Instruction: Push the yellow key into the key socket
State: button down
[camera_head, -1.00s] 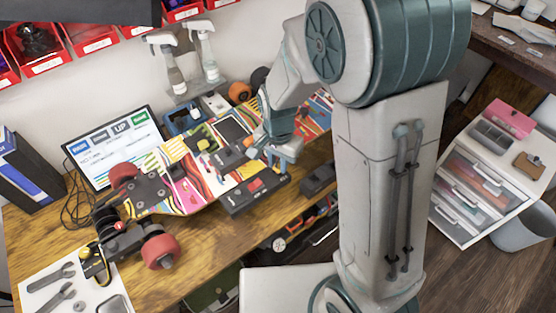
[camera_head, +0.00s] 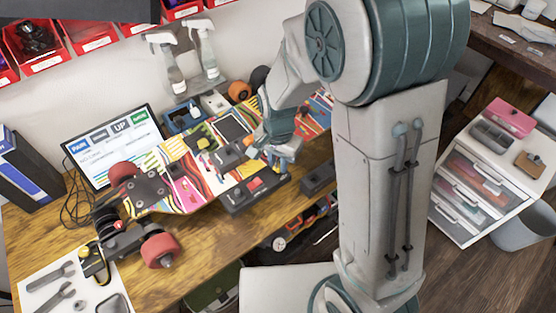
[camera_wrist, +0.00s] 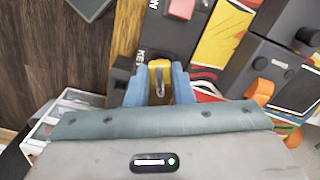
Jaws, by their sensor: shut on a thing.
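The yellow key (camera_wrist: 160,72) is held between the two blue fingers of my gripper (camera_wrist: 159,88) in the wrist view. The gripper is shut on it. The key is over the black box (camera_wrist: 166,36), right beside its "KEY" label. The key socket is hidden under the key and fingers, and I cannot tell how deep the key sits. In the head view my gripper (camera_head: 280,154) is at the far right end of the black box (camera_head: 238,198), and the key cannot be made out there.
A red button (camera_wrist: 181,8) is on the same box. The colourful skateboard deck (camera_head: 190,190) lies beside it, with another dark module (camera_wrist: 268,70) and an orange part (camera_wrist: 261,92) nearby. A lit screen (camera_head: 115,145) stands at the back left. A dark block (camera_head: 318,178) lies right of the box.

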aim_at(278, 159)
jog(key=shift+f+b, duration=0.4)
jog(key=shift+f, duration=0.1)
dwell(0.5)
jog(key=c, duration=0.9)
grip_release()
jog(key=shift+r, duration=0.15)
jog(key=shift+r+p, duration=1.3)
jog(key=shift+r, duration=0.15)
jog(key=shift+r+p, duration=2.3)
jog(key=shift+r, duration=0.65)
